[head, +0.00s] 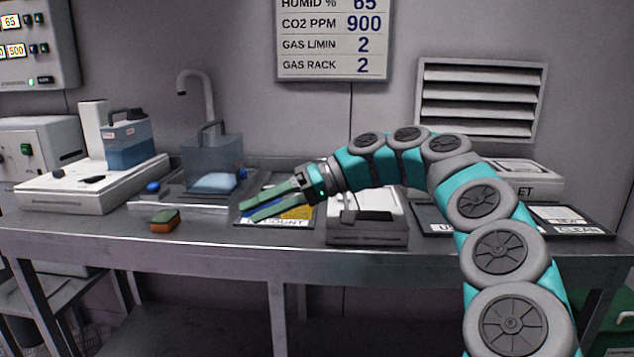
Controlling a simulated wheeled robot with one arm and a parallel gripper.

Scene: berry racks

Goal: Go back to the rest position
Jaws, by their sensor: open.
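My gripper (243,212) is at the end of my teal and grey arm, which arches in from the lower right. Its two long green fingers are apart with nothing between them. They point left and slightly down, over a dark mat (242,218) with a partly visible label. A blue and yellow item (297,212) shows on the mat behind and below the fingers. I cannot tell how high the fingers are above it.
The metal bench (200,250) holds an orange and green sponge (164,220), a clear container (212,160) by the sink, a blue-filled tank (128,145), and a grey device (367,231). More labelled mats (570,222) lie to the right. The bench's front left is clear.

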